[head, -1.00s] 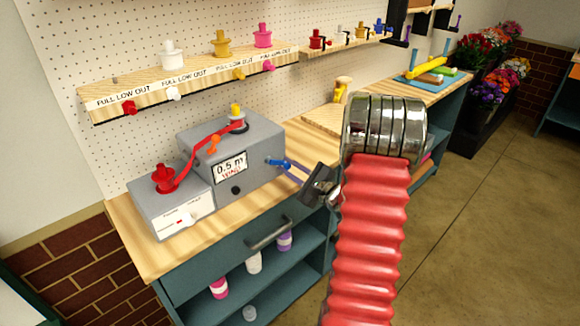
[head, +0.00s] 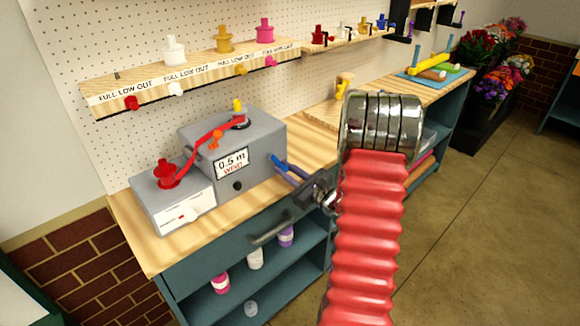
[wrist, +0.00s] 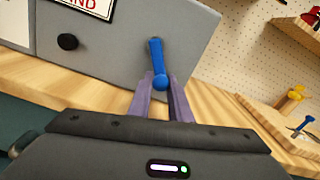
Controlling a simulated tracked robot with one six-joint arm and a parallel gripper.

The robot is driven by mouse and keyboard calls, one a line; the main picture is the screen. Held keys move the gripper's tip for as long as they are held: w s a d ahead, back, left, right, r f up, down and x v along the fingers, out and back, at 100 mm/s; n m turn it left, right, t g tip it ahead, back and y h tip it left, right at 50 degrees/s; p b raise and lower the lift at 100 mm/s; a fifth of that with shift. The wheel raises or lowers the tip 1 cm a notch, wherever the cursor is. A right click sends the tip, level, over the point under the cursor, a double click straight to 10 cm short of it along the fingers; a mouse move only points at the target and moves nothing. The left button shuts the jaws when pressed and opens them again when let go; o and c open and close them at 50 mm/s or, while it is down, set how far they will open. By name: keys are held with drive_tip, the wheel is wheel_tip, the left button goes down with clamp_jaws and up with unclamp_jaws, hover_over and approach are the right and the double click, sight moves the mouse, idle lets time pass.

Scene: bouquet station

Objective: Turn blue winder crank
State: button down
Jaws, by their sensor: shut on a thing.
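The grey winder box (head: 240,155) stands on the wooden bench and reads "0.5 m WIND" on its front label. Its blue crank (head: 277,161) sticks out from the right part of the box. In the wrist view the crank (wrist: 156,55) points upward from its round knob at the lower end. My gripper (head: 287,170) reaches the crank from the right. Its purple fingers (wrist: 158,90) are shut on the crank's knob end. Red ribbon (head: 195,150) runs from the red spool (head: 166,175) on the left past an orange piece to the winder's top.
A shelf (head: 190,77) with several coloured spools hangs on the pegboard above. A black knob (wrist: 67,41) sits on the winder front. A drawer handle (head: 271,229) juts out below the bench edge. A wooden stand with a yellow piece (head: 342,88) is behind my arm.

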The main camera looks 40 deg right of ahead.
drive_tip(key=m, duration=0.1)
drive_tip(key=a+m, duration=0.1)
drive_tip(key=m, duration=0.1)
drive_tip(key=a+m, duration=0.1)
drive_tip(key=m, duration=0.1)
drive_tip(key=shift+a+f, duration=0.2)
drive_tip(key=shift+a, duration=0.05)
drive_tip(key=m, duration=0.1)
drive_tip(key=a+m, duration=0.1)
drive_tip(key=m, duration=0.1)
drive_tip(key=shift+r, duration=0.1)
drive_tip(key=shift+a+r+m, duration=0.15)
drive_tip(key=shift+a+m, duration=0.2)
drive_tip(key=shift+m, duration=0.6)
drive_tip(key=shift+a+r+m, duration=0.15)
drive_tip(key=shift+a+m, duration=0.2)
drive_tip(key=shift+m, duration=0.6)
drive_tip(key=c, duration=2)
unclamp_jaws()
drive_tip(key=o, duration=0.4)
drive_tip(key=shift+f, duration=0.1)
